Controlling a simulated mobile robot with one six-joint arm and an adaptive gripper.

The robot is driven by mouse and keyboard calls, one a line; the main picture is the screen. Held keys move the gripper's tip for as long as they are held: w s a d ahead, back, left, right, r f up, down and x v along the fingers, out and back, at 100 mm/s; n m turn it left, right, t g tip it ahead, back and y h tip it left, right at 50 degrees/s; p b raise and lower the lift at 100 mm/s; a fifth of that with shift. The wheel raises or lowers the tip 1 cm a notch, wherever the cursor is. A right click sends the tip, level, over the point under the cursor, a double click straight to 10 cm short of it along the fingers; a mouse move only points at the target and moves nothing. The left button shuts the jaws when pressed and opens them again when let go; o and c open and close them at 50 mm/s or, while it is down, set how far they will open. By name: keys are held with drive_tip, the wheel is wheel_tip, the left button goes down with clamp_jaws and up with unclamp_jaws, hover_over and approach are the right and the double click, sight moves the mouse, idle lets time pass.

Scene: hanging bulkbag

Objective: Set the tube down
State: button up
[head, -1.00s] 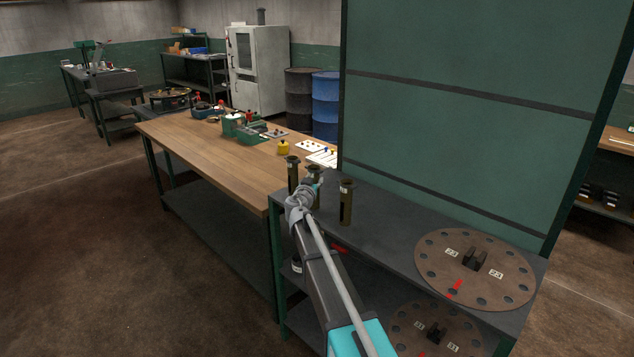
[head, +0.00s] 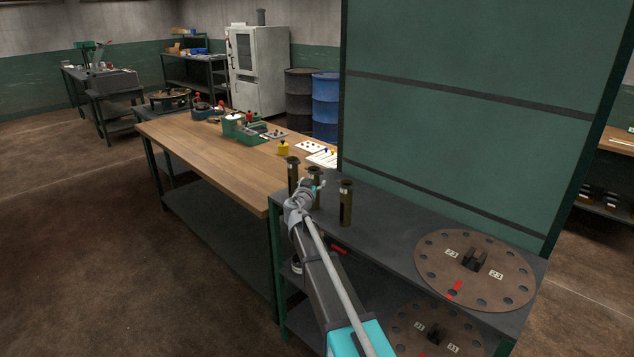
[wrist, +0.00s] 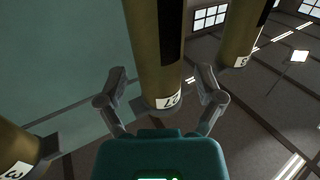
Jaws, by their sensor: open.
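Three olive-brown tubes with flanged tops and dark slots stand on the dark grey shelf top (head: 390,232). They are a left tube (head: 292,176), a middle tube (head: 316,173) and a right tube (head: 346,205). My gripper (head: 314,190) is at the middle tube and hides most of its lower part in the head view. In the wrist view, my open gripper (wrist: 163,96) has one finger on each side of the middle tube (wrist: 158,50), with gaps visible. This tube has a white number label near its flange. Its base is hidden.
Neighbouring tubes stand close on both sides in the wrist view, one at lower left (wrist: 18,150) and one at upper right (wrist: 245,32). A green panel (head: 470,110) rises behind the shelf. A round drilled disc (head: 430,265) lies at right. A wooden bench (head: 205,150) adjoins at left.

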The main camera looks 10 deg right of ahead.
drive_tip(key=v, duration=1.1)
drive_tip(key=shift+s, duration=0.15)
idle(0.4)
drive_tip(key=s+d+f+g, duration=1)
drive_tip(key=s+d+f, duration=0.15)
drive_tip(key=s, duration=0.45)
drive_tip(key=s+a+f+n+g+y, duration=0.2)
drive_tip(key=s+f+g+y, duration=0.1)
drive_tip(key=s, duration=0.5)
drive_tip(key=s+a+f+n+g+y, duration=0.2)
drive_tip(key=s+a+f+g+y, duration=0.1)
drive_tip(key=s, duration=0.6)
drive_tip(key=shift+f+n+y, duration=0.4)
drive_tip(key=shift+f+y, duration=0.15)
drive_tip(key=shift+y, duration=0.15)
